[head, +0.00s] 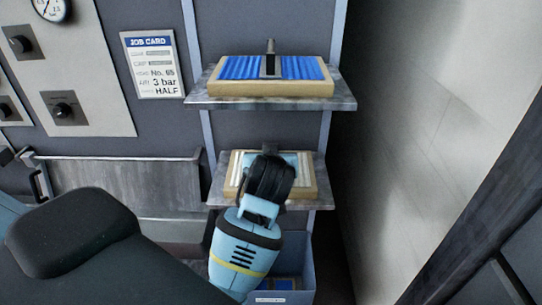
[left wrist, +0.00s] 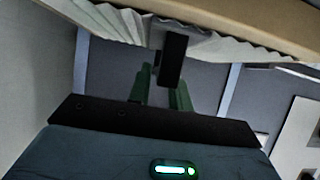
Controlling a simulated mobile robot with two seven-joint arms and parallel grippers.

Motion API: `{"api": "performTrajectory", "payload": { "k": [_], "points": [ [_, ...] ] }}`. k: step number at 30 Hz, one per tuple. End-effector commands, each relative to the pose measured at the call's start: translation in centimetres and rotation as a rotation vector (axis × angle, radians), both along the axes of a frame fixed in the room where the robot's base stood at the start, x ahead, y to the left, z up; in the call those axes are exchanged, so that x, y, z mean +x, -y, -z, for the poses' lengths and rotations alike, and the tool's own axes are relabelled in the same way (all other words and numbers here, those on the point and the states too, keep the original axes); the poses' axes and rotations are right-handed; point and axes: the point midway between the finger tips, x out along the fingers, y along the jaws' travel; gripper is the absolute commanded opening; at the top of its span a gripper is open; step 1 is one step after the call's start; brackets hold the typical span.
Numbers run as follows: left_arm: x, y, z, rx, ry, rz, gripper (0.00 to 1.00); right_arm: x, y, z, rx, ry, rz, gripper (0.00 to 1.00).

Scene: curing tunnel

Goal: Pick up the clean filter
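The clean filter (head: 308,178), with pale pleats in a tan frame, lies on the lower shelf. My left arm reaches over its middle and hides part of it. In the left wrist view its white pleats (left wrist: 90,14) and tan edge cross the top, and a black handle (left wrist: 172,58) sticks out from it. My left gripper (left wrist: 163,80) has two green fingers right at this handle, with a gap between them. The handle overlaps the right finger in the picture, so I cannot tell whether they grip it. My right gripper is in neither view.
A blue-pleated filter (head: 240,68) in a tan frame, with an upright handle, sits on the upper shelf (head: 200,91). A blue-grey bin (head: 300,262) with something blue inside stands below. A job card (head: 153,62) hangs left. A pale wall (head: 420,110) bounds the right.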

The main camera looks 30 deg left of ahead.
Motion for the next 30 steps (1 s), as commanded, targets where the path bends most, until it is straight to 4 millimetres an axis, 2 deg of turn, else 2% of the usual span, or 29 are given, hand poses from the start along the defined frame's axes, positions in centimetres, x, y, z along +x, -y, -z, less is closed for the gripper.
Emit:
{"api": "performTrajectory", "payload": {
  "k": [9,20,30],
  "points": [
    [0.0,0.0,0.0,0.000,0.000,0.000,0.00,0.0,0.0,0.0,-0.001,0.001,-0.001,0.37],
    [0.0,0.0,-0.2,0.000,0.002,0.000,0.00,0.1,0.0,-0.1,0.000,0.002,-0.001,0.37],
    [0.0,0.0,-4.7,0.000,0.006,0.000,0.00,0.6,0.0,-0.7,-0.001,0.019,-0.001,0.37]
  ]
}}
